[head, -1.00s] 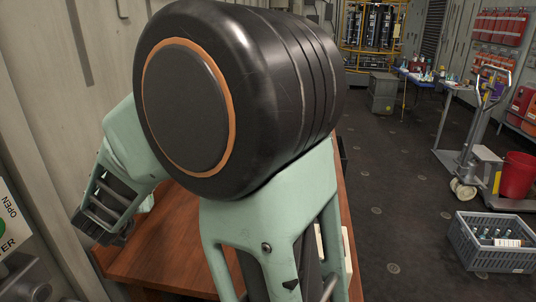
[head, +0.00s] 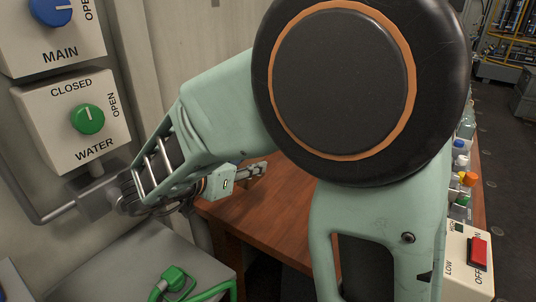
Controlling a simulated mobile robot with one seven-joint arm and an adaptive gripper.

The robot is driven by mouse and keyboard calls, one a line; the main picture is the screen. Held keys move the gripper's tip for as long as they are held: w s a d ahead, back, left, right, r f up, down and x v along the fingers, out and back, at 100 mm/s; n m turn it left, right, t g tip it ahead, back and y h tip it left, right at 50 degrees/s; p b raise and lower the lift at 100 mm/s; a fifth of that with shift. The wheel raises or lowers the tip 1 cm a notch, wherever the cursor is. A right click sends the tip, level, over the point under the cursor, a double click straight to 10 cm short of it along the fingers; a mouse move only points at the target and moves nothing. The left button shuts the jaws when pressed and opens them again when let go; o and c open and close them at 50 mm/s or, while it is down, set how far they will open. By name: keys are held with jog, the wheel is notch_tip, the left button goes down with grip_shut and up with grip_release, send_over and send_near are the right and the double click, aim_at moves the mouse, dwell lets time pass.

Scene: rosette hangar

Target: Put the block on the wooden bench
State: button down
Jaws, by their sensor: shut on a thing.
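The wooden bench (head: 270,222) has a reddish-brown top and stands in the middle of the head view, partly hidden behind my arm. My gripper (head: 256,171) shows small and side-on at the end of my arm, left of the large black joint. It looks to be above the bench's near left part, but its height is hard to judge. Its jaws are shut on the block. The block itself cannot be made out clearly at the fingertips.
Wall boxes with a blue MAIN knob (head: 52,10) and a green WATER knob (head: 87,119) are at left. A green plug and hose (head: 175,282) lie on a grey surface below. Small capped bottles (head: 461,165) and a box with a red switch (head: 477,252) are at right.

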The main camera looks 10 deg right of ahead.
jog(key=w+d+f+b, duration=0.1)
jog(key=w+f, duration=0.1)
jog(key=w, duration=0.1)
jog(key=w+d+f+b, duration=0.1)
jog(key=w+d+f, duration=0.1)
jog(key=w+f, duration=0.1)
jog(key=w+d+f+b, duration=0.1)
jog(key=w+d+f, duration=0.1)
jog(key=w+f, duration=0.1)
jog(key=shift+d, duration=0.25)
jog(key=shift+w+d+f+b, duration=0.15)
jog(key=shift+f+b, duration=0.2)
jog(key=shift+f, duration=0.55)
jog(key=shift+w+d+f+b, duration=0.1)
jog(key=shift+f+b, duration=0.2)
jog(key=shift+f, duration=0.6)
jog(key=shift+f, duration=0.2)
jog(key=c, duration=1.6)
grip_release()
jog(key=shift+r, duration=0.15)
